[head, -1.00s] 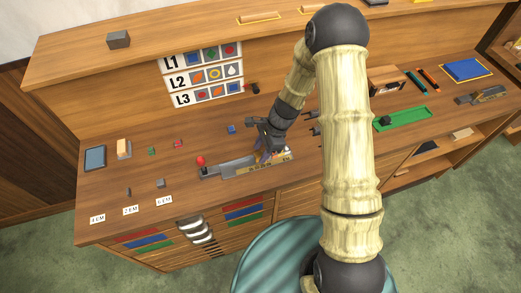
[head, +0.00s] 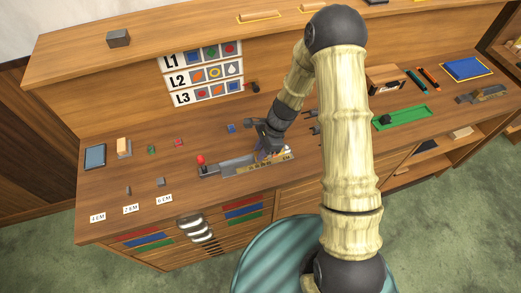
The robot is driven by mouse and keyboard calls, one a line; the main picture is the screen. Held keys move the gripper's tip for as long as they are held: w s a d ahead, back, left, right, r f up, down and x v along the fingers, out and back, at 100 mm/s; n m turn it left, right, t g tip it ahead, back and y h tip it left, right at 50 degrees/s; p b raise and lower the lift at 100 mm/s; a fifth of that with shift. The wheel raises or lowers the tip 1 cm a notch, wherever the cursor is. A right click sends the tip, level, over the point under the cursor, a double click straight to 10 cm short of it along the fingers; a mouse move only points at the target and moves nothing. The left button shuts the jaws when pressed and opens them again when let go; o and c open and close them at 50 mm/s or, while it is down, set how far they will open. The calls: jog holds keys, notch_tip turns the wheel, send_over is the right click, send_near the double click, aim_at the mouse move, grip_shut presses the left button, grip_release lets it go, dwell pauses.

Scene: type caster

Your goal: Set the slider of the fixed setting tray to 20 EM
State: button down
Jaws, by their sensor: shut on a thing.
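The setting tray (head: 226,167) is a long grey metal tray on the bench, with a red-knobbed lever (head: 201,160) at its left end. A yellowish scale strip (head: 262,167) runs along its front right part; its marks are too small to read. My gripper (head: 268,151) points down over the right half of the tray and is shut on the slider, which is mostly hidden by the fingers. Bits of blue and orange show at the fingertips. I cannot tell which mark the slider stands at.
Small blocks and cards marked in EM (head: 131,209) lie at the left. A blue cube (head: 231,128) stands behind the tray. A green tray (head: 400,117) lies to the right, beyond my arm. Picture cards L1 to L3 (head: 206,79) hang on the back panel.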

jog(key=c, duration=1.2)
grip_release()
jog(key=shift+c, duration=0.2)
jog(key=b+v, duration=0.2)
jog(key=v, duration=1.5)
jog(key=shift+d+r, duration=0.15)
jog(key=shift+r, duration=0.05)
jog(key=s+d+r+n+t+h, duration=0.1)
jog(key=s+d+n+t+h, duration=0.1)
jog(key=s+n, duration=0.5)
jog(key=s+d+r+n+t+h, duration=0.1)
jog(key=s+d+n+h, duration=0.1)
jog(key=s+d+n, duration=0.3)
jog(key=s+n, duration=0.2)
jog(key=shift+s+r+n+t, duration=0.15)
jog(key=shift+r+n+t, duration=0.25)
